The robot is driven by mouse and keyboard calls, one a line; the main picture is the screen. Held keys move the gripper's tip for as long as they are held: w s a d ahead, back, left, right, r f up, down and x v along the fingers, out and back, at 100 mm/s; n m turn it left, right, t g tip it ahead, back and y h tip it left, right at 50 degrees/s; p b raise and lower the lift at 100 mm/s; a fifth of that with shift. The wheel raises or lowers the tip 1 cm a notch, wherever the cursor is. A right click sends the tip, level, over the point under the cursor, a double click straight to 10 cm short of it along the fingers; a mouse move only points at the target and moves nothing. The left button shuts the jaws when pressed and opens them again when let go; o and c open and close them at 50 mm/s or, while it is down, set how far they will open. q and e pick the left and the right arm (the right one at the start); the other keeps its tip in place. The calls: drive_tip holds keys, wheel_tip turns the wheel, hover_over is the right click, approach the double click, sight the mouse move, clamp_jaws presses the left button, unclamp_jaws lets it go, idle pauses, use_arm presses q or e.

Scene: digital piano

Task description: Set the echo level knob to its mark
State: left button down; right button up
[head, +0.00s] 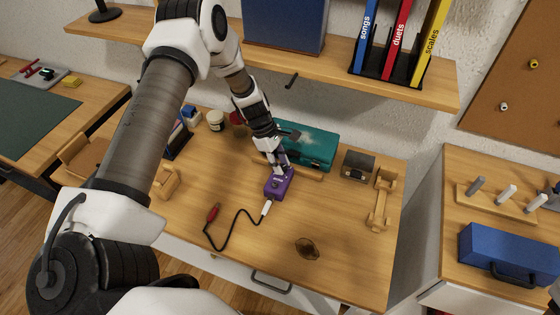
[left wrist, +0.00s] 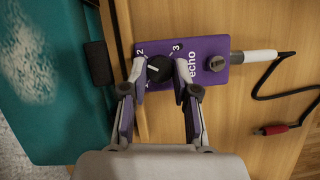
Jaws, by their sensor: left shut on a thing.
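The purple echo pedal (head: 273,190) lies on the wooden table, and it fills the top middle of the left wrist view (left wrist: 207,48). Its black echo level knob (left wrist: 159,70) has a white pointer line, with the printed numbers 2 and 3 beside it. My left gripper (left wrist: 158,78) is shut on the knob, one fingertip on each side. In the head view the left gripper (head: 279,172) reaches down onto the pedal and hides the knob. I cannot tell which printed position is the marked one. My right gripper is in neither view.
A white-plugged cable (head: 267,208) with a red end runs from the pedal. A teal case (head: 318,148) stands behind it, with a small dark box (head: 358,167) and wooden stand (head: 380,200) to the right. A shelf (head: 420,88) overhangs the back. The front table is mostly clear.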

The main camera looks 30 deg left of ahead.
use_arm(q)
drive_tip(key=shift+w+m+g, duration=0.1)
drive_tip(key=shift+m+g, duration=0.4)
drive_tip(key=shift+m, duration=0.7)
drive_tip(key=c, duration=0.9)
unclamp_jaws()
drive_tip(key=shift+o, duration=0.2)
